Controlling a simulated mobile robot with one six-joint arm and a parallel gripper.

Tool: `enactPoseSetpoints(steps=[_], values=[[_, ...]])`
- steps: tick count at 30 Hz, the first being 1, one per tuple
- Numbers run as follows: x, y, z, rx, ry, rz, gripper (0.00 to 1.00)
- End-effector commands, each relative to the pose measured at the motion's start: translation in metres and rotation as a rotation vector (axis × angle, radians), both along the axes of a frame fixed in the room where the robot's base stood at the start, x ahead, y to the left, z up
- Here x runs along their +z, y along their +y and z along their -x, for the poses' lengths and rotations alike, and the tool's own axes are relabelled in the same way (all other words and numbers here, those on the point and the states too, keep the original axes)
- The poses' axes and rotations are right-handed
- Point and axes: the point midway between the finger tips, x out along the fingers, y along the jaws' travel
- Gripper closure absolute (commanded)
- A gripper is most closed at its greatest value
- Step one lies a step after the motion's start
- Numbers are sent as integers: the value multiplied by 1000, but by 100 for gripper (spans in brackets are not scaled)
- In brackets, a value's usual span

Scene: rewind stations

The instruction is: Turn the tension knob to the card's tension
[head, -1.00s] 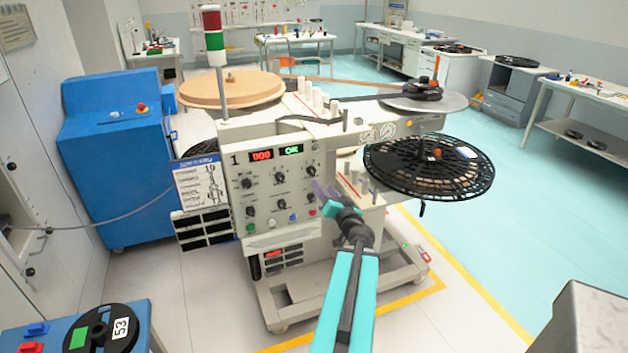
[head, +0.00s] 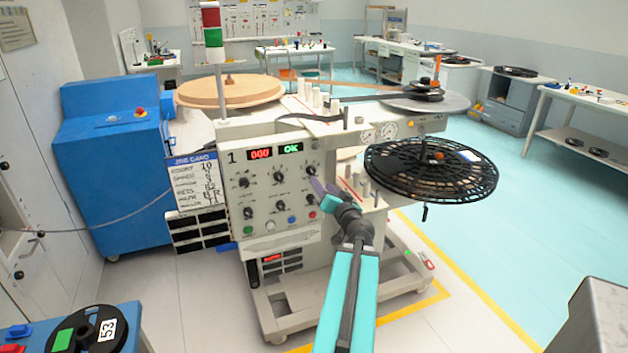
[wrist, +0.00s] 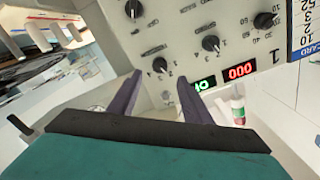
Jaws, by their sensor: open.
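The control panel (head: 270,195) of station 1 carries several dark knobs, whose labels are too small for me to tell which is tension. My gripper (head: 324,188) is in front of the panel's right side, near the top-right knob (head: 311,170). In the wrist view my gripper (wrist: 160,77) is open and empty, and this knob (wrist: 159,65) appears between its purple fingertips; contact cannot be told. The job card (head: 192,182) hangs left of the panel; its handwritten lines are mostly unreadable. Part of the card (wrist: 305,28) shows at the wrist view's right edge.
A red display (head: 260,154) reads 000 and a green one (head: 291,148) reads OK. Coloured buttons (head: 270,226) line the panel's lower part. A black reel (head: 430,168) juts out right of the panel. A blue cabinet (head: 112,150) stands left; open floor lies right.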

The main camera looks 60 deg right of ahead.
Motion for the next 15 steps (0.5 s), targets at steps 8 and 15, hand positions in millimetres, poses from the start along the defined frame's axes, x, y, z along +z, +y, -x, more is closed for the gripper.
enactPoseSetpoints(steps=[8, 15], values=[[-2, -2, -2, -5, -2, 2, 55], [2, -10, -12, -6, -3, 1, 55]])
